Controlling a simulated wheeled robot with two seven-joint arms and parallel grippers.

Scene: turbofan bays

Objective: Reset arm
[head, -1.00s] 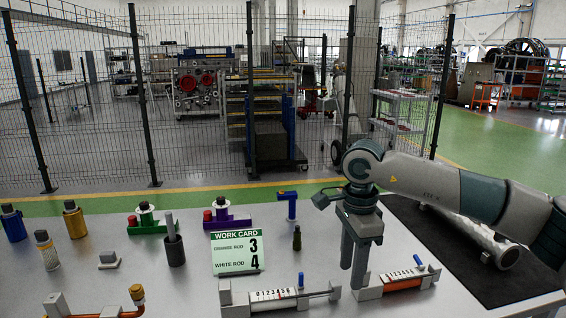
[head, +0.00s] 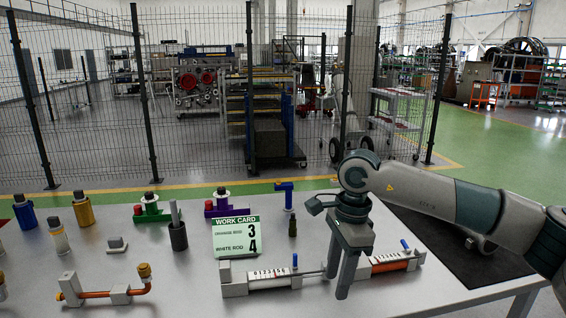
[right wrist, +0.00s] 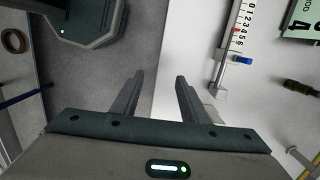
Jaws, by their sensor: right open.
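My right gripper (head: 337,284) hangs fingers-down over the table, in front of the gap between the two slider scales. Its fingers are apart and empty, as the right wrist view also shows (right wrist: 160,78). The scale with the white rod (head: 268,278) is just left of it. The scale with the orange rod (head: 392,263) is on its right, its left end partly hidden by the fingers. The work card (head: 236,236) reads orange rod 3, white rod 4. My left gripper is not in view.
A copper pipe piece (head: 106,292), a dark cup with a grey rod (head: 178,235), several cylinders, green and purple fixtures and a blue tool (head: 285,193) stand on the table. A black mat (head: 455,245) lies at right. A mesh fence stands behind.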

